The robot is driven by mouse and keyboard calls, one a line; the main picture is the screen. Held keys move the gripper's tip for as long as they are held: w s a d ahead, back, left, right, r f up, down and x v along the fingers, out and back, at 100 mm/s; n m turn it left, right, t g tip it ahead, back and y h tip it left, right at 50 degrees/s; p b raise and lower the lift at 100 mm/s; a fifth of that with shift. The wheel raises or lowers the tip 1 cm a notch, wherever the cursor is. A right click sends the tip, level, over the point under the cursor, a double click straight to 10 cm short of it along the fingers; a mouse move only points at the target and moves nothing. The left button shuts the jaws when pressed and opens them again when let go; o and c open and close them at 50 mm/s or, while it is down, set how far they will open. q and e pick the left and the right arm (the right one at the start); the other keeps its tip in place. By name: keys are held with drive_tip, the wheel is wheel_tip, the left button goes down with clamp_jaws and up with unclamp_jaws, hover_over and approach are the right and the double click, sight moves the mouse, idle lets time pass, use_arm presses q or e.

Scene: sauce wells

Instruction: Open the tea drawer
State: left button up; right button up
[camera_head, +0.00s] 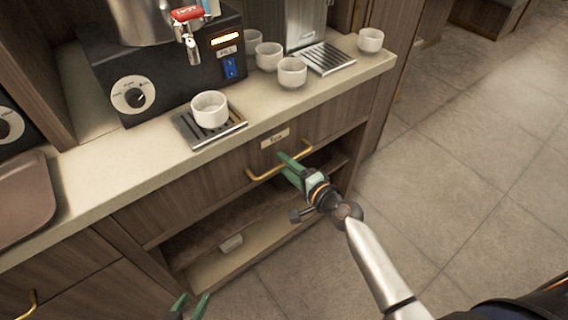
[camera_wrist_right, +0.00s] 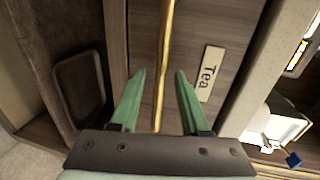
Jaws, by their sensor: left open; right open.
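The tea drawer (camera_head: 228,168) is a wooden front below the counter, with a small "Tea" label (camera_head: 275,138) and a brass bar handle (camera_head: 262,177). It looks shut. My right gripper (camera_head: 284,165) is at the handle, with its green fingers open. In the right wrist view the handle (camera_wrist_right: 164,60) runs between the two spread fingers (camera_wrist_right: 158,75), which do not close on it. The label (camera_wrist_right: 209,74) shows to the right of the fingers there. My left gripper (camera_head: 190,307) is open and low at the bottom edge of the head view, away from the drawer.
On the counter (camera_head: 165,148) stand a dispenser (camera_head: 165,75), a white cup (camera_head: 209,109) on a drip tray and several more cups. An open shelf (camera_head: 215,272) lies below the drawer. A brown tray (camera_head: 28,195) is at left. The floor (camera_head: 450,180) at right is clear.

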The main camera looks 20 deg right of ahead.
drive_tip(key=shift+w+a+f, duration=0.15)
drive_tip(key=shift+w+a, duration=0.05)
drive_tip(key=shift+w, duration=0.35)
clamp_jaws()
idle(1.1)
